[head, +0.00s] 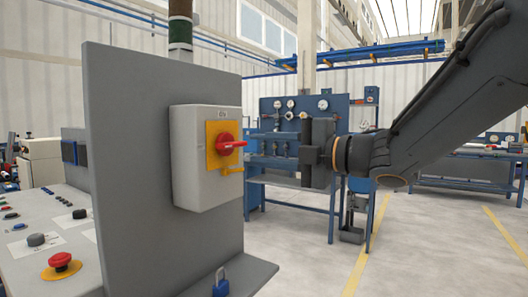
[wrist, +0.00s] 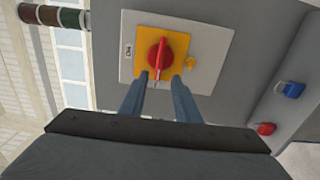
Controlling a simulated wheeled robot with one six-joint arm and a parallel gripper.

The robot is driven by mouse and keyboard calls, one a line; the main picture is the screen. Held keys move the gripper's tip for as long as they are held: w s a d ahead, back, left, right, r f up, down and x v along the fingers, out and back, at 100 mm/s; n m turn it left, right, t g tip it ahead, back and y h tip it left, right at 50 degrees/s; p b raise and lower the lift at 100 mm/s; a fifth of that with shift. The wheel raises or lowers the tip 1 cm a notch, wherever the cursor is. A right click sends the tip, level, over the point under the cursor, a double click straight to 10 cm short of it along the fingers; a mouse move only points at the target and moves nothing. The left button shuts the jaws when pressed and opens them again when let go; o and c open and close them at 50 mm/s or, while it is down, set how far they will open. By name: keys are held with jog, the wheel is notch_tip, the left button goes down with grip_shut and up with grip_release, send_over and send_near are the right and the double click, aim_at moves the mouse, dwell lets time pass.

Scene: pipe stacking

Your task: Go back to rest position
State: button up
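My gripper (head: 306,152) is at the end of my arm in the head view, right of the grey switch box (head: 205,155) and apart from it. In the wrist view my gripper (wrist: 158,80) has its two blue-grey fingers spread, with nothing between them. The red rotary handle (head: 228,146) sits on a yellow plate (head: 213,160) on the box. The handle lies sideways in the head view. In the wrist view the red handle (wrist: 159,56) shows just beyond the fingertips, in line with the gap. A small label marks the box's upper part.
The box is on an upright grey panel (head: 130,150). A blue padlock (head: 221,284) is at the panel's foot; a red padlock (wrist: 265,129) shows in the wrist view. A control desk (head: 40,245) is at left. A blue bench (head: 290,180) stands behind. Floor at right is clear.

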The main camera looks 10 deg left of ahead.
jog(key=w+d+f+m+t+h+p, duration=0.3)
jog(key=w+d+f+m+t+h, duration=0.45)
jog(key=d+m, duration=0.55)
jog(key=s+d+f+m+g+h+p, duration=0.1)
jog(key=s+d+f+m+g+h, duration=0.1)
jog(key=d+f+m+h, duration=0.3)
jog(key=s+d+f+m+g+h+p, duration=0.2)
jog(key=d+f+m+g+h, duration=0.15)
jog(key=d+f, duration=0.4)
jog(key=s+d+f+m+g+p, duration=0.1)
jog(key=s+f+m+g, duration=0.3)
jog(key=s, duration=0.8)
jog(key=s+d+f+m+g+p, duration=0.1)
jog(key=s+d+f+m+g, duration=0.2)
jog(key=s+f+m, duration=0.3)
jog(key=s+g, duration=0.1)
jog(key=s, duration=0.4)
jog(key=shift+s+d+f+g+h, duration=0.3)
jog(key=shift+s+f+g, duration=0.05)
jog(key=shift+f+g, duration=0.05)
jog(key=shift+a, duration=0.1)
